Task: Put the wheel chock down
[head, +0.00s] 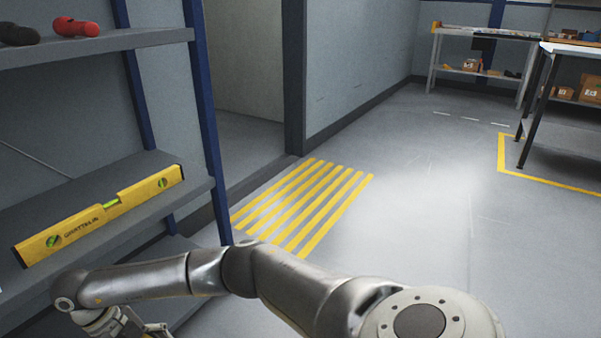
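I see no wheel chock in the head view. One arm of mine enters from the lower right and reaches across to the lower left. I take it for my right arm. Its gripper (143,332) is at the bottom edge, in front of and below the shelf with the yellow level. The picture's edge cuts the gripper off, so I cannot tell whether it is open or shut, or whether it holds anything. My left gripper is not in view.
A shelving unit (205,110) with blue posts stands at left. A yellow spirit level (100,216) lies on its middle shelf; a red object (76,27) and a dark one (17,34) lie above. Yellow floor stripes (305,205) lie beyond my arm. Workbenches (480,52) stand far right; floor between is clear.

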